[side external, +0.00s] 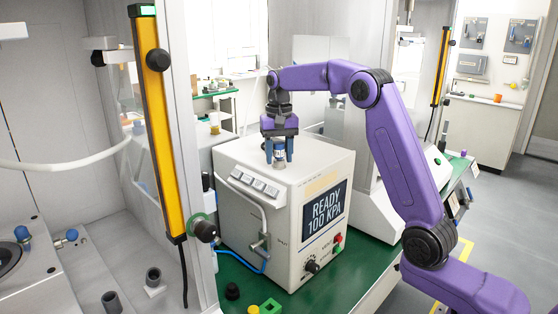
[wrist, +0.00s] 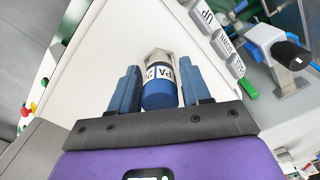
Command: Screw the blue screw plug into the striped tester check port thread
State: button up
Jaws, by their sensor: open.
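My gripper (side external: 278,158) points down just above the top of the white tester box (side external: 285,185), whose screen reads READY 100 KPA. In the wrist view its two blue fingers (wrist: 162,85) are open. Between them is a short round part (wrist: 160,88) with a blue near end, a white band with dark lettering and a metal far end. There is a gap on each side of it. It may be the blue screw plug; I cannot tell whether it is in a thread. In the side view it shows as a small metallic and white piece below the fingers. No striped port is clear.
Blue-ended parts (side external: 22,233) and (side external: 72,235) are on the grey fixture at left. A yellow post (side external: 160,130) stands between it and the tester. Small parts, including a green block (side external: 271,306), lie in front.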

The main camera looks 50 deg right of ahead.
jog(key=shift+n, duration=0.8)
jog(key=shift+n, duration=0.9)
jog(key=shift+n, duration=0.9)
jog(key=shift+n, duration=0.8)
